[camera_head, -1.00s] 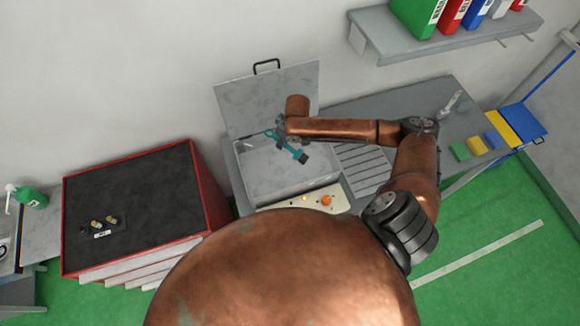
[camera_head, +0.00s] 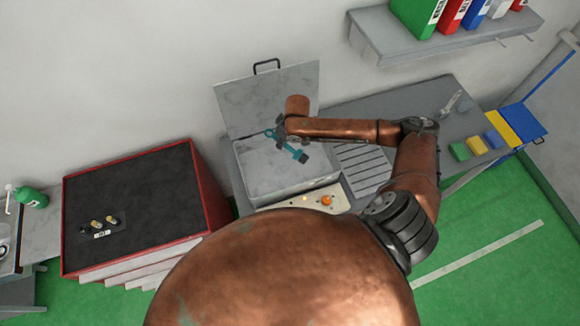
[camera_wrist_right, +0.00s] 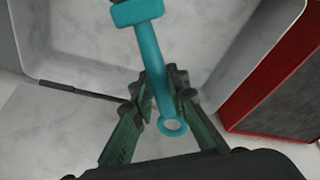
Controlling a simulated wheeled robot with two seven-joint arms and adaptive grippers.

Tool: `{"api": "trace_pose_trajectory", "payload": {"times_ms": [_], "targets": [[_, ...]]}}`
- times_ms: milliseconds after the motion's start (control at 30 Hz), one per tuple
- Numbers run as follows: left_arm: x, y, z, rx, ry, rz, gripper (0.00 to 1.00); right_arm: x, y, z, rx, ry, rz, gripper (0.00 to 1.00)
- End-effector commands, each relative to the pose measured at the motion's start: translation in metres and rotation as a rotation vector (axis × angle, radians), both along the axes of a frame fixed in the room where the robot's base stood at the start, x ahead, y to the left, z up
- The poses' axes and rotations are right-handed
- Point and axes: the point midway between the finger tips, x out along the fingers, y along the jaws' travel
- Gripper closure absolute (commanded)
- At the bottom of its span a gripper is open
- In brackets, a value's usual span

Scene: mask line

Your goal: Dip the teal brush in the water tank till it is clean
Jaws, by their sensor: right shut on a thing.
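The teal brush (camera_head: 288,147) is in my right gripper (camera_head: 279,133), above the opening of the grey water tank (camera_head: 242,182). In the right wrist view, the gripper (camera_wrist_right: 162,98) is shut on the brush handle (camera_wrist_right: 149,48), near its ring end. The brush head (camera_wrist_right: 137,12) points away from the fingers, towards the tank's inside (camera_wrist_right: 90,45). In the head view the dark tip slants down to the right. I cannot tell whether the brush touches water, or how clean its bristles are. My left gripper is not in view.
The tank's raised lid (camera_head: 240,100) stands behind it. A control panel with an orange button (camera_head: 326,200) is at its front. A red cabinet (camera_head: 212,195) with a dark top stands to the left. Sponges (camera_head: 476,144) lie on the bench at right. A shelf (camera_head: 450,38) hangs above.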

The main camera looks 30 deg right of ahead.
Motion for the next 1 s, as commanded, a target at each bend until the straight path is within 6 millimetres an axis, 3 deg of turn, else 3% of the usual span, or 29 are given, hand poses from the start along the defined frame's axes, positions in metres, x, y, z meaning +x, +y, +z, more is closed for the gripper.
{"api": "trace_pose_trajectory", "payload": {"times_ms": [467,1000], "targets": [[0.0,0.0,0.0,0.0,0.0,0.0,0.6,0.0,0.0,0.001,0.0,-0.001,0.0,1.0],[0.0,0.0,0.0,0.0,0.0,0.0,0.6,0.0,0.0,0.04,0.0,-0.001,0.0,1.0]]}}
